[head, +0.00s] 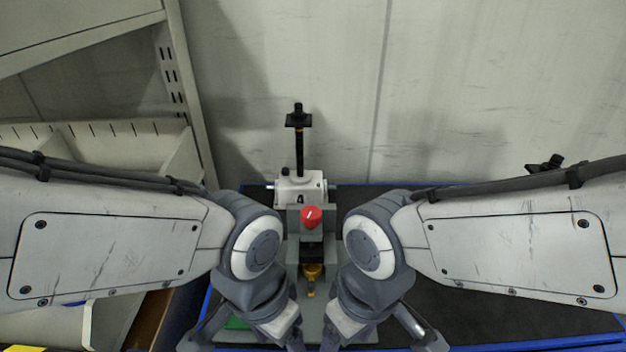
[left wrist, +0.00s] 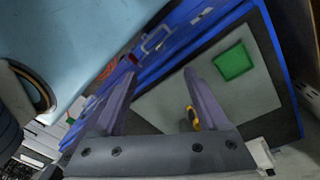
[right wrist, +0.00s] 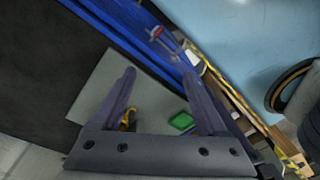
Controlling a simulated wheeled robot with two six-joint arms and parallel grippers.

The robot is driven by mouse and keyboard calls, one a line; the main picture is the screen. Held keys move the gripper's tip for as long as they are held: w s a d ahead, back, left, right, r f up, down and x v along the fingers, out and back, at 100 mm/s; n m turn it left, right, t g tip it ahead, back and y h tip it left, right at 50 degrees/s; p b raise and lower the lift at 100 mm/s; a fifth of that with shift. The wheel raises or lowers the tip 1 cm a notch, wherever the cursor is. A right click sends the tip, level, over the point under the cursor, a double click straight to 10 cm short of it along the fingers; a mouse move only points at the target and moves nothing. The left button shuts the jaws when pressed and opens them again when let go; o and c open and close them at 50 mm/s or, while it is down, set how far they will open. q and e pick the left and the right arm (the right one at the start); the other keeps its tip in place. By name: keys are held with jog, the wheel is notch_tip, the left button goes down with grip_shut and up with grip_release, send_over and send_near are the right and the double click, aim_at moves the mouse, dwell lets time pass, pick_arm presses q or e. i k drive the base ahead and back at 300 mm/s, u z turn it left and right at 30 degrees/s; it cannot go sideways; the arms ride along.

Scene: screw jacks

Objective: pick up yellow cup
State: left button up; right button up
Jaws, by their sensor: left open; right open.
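The yellow cup (head: 313,271) is a small yellow-orange piece on the grey plate, below the red knob in the head view. In the left wrist view the yellow cup (left wrist: 194,119) is partly hidden behind the right finger. In the right wrist view it shows (right wrist: 129,117) partly hidden beside the left finger. My left gripper (left wrist: 160,72) is open with nothing between its fingers. My right gripper (right wrist: 159,78) is also open and empty. In the head view both arms reach down on either side of the cup, with their fingers not clearly visible.
A screw jack (head: 301,188) with a black spindle stands at the back, and a red knob (head: 311,216) is in front of it. A green square (left wrist: 233,61) lies on the grey plate. A blue-edged black mat (head: 500,315) is free at the right. Shelving (head: 183,80) stands left.

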aim_at(312, 272)
jog(key=k, duration=1)
jog(key=u, duration=1.85)
jog(key=i, duration=0.95)
jog(key=z, duration=1.4)
